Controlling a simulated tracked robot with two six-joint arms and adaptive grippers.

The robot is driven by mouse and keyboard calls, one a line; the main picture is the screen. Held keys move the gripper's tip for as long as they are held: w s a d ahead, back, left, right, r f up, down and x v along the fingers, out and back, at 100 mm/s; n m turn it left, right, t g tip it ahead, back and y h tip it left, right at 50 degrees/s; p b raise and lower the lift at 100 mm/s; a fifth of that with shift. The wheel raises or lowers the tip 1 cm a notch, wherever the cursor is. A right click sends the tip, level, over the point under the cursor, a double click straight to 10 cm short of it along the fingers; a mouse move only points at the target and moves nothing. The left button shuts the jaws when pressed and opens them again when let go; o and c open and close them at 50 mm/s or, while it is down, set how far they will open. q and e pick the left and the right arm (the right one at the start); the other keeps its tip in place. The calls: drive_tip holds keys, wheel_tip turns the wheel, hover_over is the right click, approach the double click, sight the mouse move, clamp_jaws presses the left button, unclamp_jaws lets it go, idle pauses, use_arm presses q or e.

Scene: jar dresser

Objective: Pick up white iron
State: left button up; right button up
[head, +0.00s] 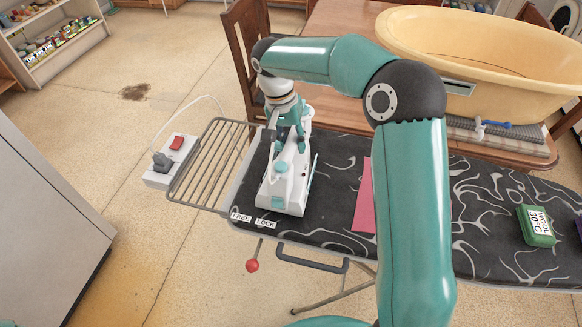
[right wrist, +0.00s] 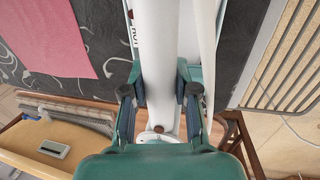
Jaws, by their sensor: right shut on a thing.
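The white iron (head: 287,185) with teal parts is at the left end of the black patterned ironing board (head: 335,205) in the head view. My right gripper (head: 288,137) is shut on the iron's upper part, at its far end. In the right wrist view the white iron (right wrist: 160,60) runs between the two fingers (right wrist: 160,105), which press on its sides. Whether the iron's base touches the board is hard to tell. My left gripper is not in view.
A wire rack (head: 208,170) and a socket box with a red switch (head: 172,160) are at the board's left end. A pink cloth (head: 365,205) and green box (head: 537,226) lie on the board. A yellow tub (head: 490,55) stands behind on a wooden table.

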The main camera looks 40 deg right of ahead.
clamp_jaws()
drive_tip(key=shift+w+r, duration=0.1)
drive_tip(key=shift+w, duration=0.05)
drive_tip(key=shift+r, duration=0.15)
drive_tip(key=shift+r, duration=0.5)
wheel_tip(320, 180, up, 8)
drive_tip(key=shift+r+p, duration=0.1)
drive_tip(key=shift+p, duration=0.2)
wheel_tip(320, 180, up, 11)
drive_tip(key=p, duration=0.2)
drive_tip(key=shift+p, duration=0.4)
